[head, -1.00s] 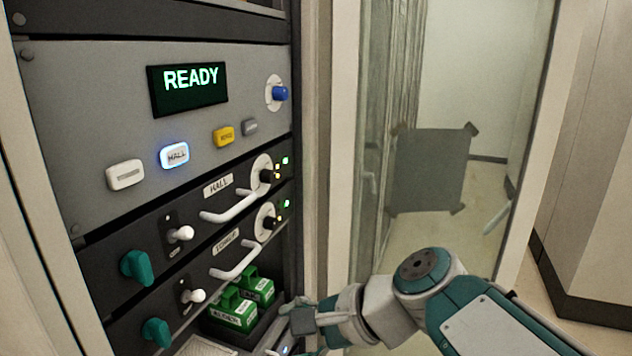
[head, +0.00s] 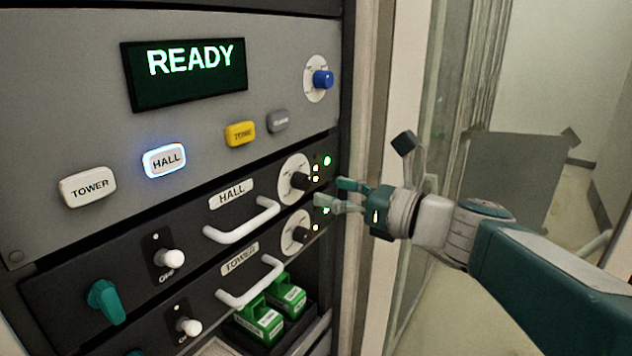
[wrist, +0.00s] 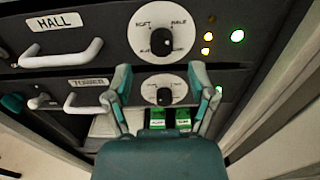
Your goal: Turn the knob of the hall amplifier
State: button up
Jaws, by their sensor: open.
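The hall amplifier (head: 160,212) is the black panel labelled HALL, with a white handle. At its right end a black knob (head: 300,181) sits on a round white dial. The wrist view shows the same knob (wrist: 162,41) at the top centre, its pointer roughly upright. A teal knob (head: 106,300) is at the panel's left end. My gripper (head: 338,194) is open and empty, just right of the dials in the head view. In the wrist view my fingertips (wrist: 160,75) are spread apart below the hall knob, with the tower knob (wrist: 164,96) showing between them. I see no contact.
The tower amplifier's handle (head: 250,285) sticks out below the hall handle (head: 242,222). Above is a grey panel with a READY screen (head: 188,74), a lit HALL button (head: 165,160) and a blue knob (head: 322,79). A glass door (head: 445,110) stands to the right.

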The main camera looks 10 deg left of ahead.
aim_at(307, 182)
jog(key=x, duration=0.3)
jog(key=shift+w+a, duration=0.15)
jog(key=shift+w, duration=0.15)
jog(key=shift+x, duration=0.8)
jog(key=shift+s, duration=0.1)
grip_shut()
